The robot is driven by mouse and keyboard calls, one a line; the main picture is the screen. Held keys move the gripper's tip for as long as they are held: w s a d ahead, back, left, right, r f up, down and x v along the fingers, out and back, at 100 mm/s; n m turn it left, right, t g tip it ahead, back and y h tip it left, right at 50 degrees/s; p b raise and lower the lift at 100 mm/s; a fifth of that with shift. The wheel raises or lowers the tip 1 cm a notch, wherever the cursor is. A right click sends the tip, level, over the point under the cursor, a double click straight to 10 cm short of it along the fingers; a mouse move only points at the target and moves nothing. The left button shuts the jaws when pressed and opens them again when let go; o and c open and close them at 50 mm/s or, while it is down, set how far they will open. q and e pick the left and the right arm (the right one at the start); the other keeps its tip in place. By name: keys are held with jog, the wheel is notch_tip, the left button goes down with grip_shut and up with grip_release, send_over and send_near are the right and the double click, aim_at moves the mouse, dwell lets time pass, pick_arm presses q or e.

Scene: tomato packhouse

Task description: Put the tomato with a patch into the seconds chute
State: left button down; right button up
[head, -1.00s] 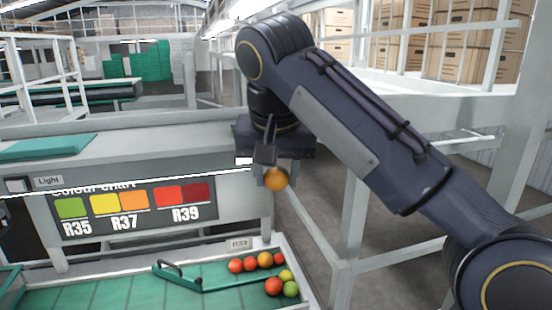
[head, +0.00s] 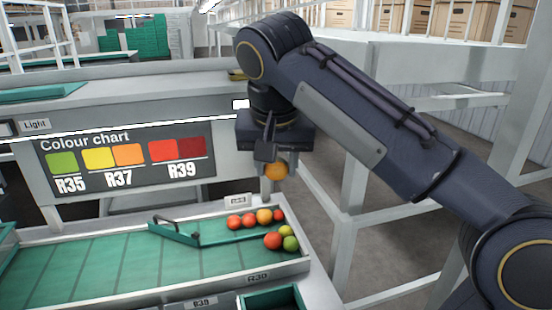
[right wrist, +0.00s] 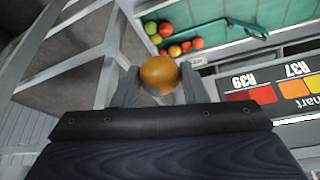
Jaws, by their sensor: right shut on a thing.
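In the right wrist view the tomato (right wrist: 160,74) sits between the two fingers (right wrist: 158,88). No patch can be made out on the side that shows. Several red, orange and green tomatoes (head: 272,241) lie at the right end of the belt (head: 110,265). I cannot make out which opening is the seconds chute. My left gripper is not in view.
A green diverter arm with a dark handle (head: 175,232) lies across the belt. A green-lined bin (head: 270,300) stands at the near edge beside the R39 label. The colour chart (head: 128,165) stands behind the belt. Grey frame posts (head: 350,215) rise to the right.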

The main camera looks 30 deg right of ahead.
notch_tip(320, 180, down, 48)
jog(key=b, duration=3.6)
jog(key=shift+f, duration=0.25)
jog(key=shift+f+b, duration=0.35)
jog(key=shift+f, duration=0.05)
jog(key=shift+o, duration=1.3)
jog(key=o, duration=0.5)
jog(key=shift+c, duration=0.3)
jog(key=shift+c, duration=1.1)
